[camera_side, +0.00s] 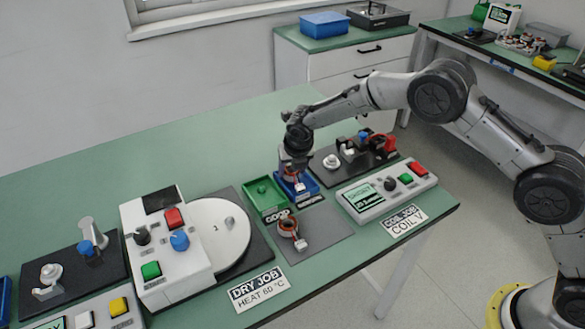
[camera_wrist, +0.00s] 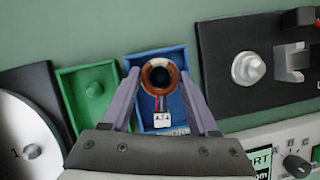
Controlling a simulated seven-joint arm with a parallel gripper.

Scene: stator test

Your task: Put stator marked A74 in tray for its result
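A stator with a copper-coloured ring (camera_wrist: 160,75) and a white tag, which appears to read A74, shows in the wrist view. It lies over the blue tray (camera_wrist: 142,62), whose label is mostly hidden. My gripper (camera_wrist: 160,73) has a fingertip at each side of the ring, and they look closed against it. In the side view my gripper (camera_side: 295,168) is low over the blue tray (camera_side: 313,187), with the white tag showing below it. Whether the stator rests on the tray floor is hidden. The green tray (camera_side: 252,189), labelled GOOD, stands to the left.
Another copper stator (camera_side: 289,228) lies on a grey mat (camera_side: 325,240) in front. A black test fixture (camera_side: 385,157) and a COIL JOB console (camera_side: 365,201) stand to the right. A white machine with a turntable (camera_side: 215,225) stands to the left. The bench behind is clear.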

